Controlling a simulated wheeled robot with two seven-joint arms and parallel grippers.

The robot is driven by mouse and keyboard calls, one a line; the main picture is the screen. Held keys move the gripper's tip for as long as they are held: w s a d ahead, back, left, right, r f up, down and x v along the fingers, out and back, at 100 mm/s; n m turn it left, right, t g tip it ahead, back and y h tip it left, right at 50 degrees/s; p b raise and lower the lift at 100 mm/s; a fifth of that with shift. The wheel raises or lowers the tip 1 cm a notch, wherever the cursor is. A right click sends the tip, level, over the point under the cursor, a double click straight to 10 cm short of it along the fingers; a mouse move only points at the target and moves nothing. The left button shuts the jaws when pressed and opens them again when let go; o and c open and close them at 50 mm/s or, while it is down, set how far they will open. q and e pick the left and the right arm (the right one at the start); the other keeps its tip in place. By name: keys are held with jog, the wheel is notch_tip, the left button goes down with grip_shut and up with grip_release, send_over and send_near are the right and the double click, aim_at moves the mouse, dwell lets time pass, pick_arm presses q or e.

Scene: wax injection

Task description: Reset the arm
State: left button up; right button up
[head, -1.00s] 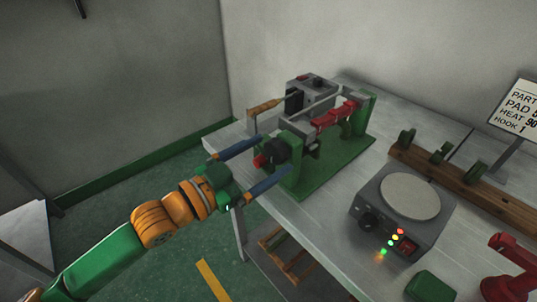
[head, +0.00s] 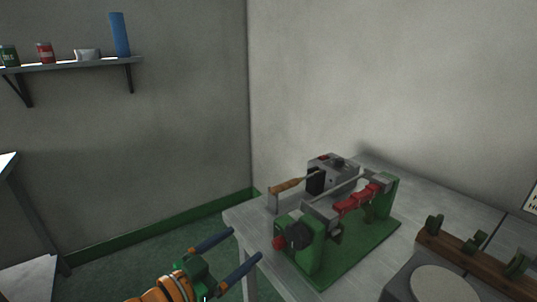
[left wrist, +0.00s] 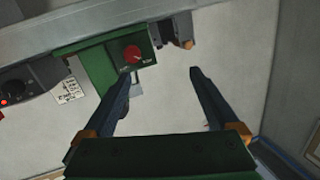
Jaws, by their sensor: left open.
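My left gripper (head: 246,242) is low in the head view, at the near left corner of the workbench. Its two blue fingers are spread, with nothing between them. The green-based machine (head: 392,232) stands on the bench to the right of the fingers, with a red knob (head: 278,243) on its near end. The fingers are apart from that knob. In the left wrist view the open fingers (left wrist: 160,72) point toward the machine's red knob (left wrist: 132,53), with a gap. My right gripper is not in view.
The workbench (head: 240,217) also holds a round hot plate (head: 445,284) and a wooden rail (head: 465,262) with green hooks at the right. A wall shelf (head: 80,65) carries cans and a blue cylinder (head: 119,35). Floor left of the bench is clear.

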pick_arm(q)
jog(key=w+a+f+n+g+y+p, duration=0.1)
jog(key=a+f+n+y, duration=0.2)
jog(key=f, duration=0.5)
jog(key=w+a+f+n+y+p, duration=0.1)
jog(key=a+f+n+y, duration=0.15)
jog(key=a+f, duration=0.45)
jog(key=s+a+f+g+y+p, duration=0.1)
jog(key=s+a+f+g+y, duration=0.1)
jog(key=s+f, duration=0.45)
jog(key=s+a+f+g+y+p, duration=0.15)
jog(key=s+f, duration=0.25)
jog(key=f, duration=0.5)
jog(key=s+f+g, duration=0.2)
jog(key=s+f, duration=0.2)
jog(key=s, duration=0.6)
jog(key=s+d+f+n+g+y, duration=0.1)
jog(key=s+f+g, duration=0.2)
jog(key=s, duration=0.7)
jog(key=s+f+g, duration=0.3)
jog(key=s+f, duration=0.2)
jog(key=s, duration=0.5)
jog(key=shift+s+d+n+y+p, duration=0.15)
jog(key=shift+d+n+y+p, duration=0.2)
jog(key=shift+d+y+p, duration=0.1)
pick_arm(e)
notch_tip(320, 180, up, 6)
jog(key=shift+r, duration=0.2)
pick_arm(q)
jog(key=shift+a, duration=0.1)
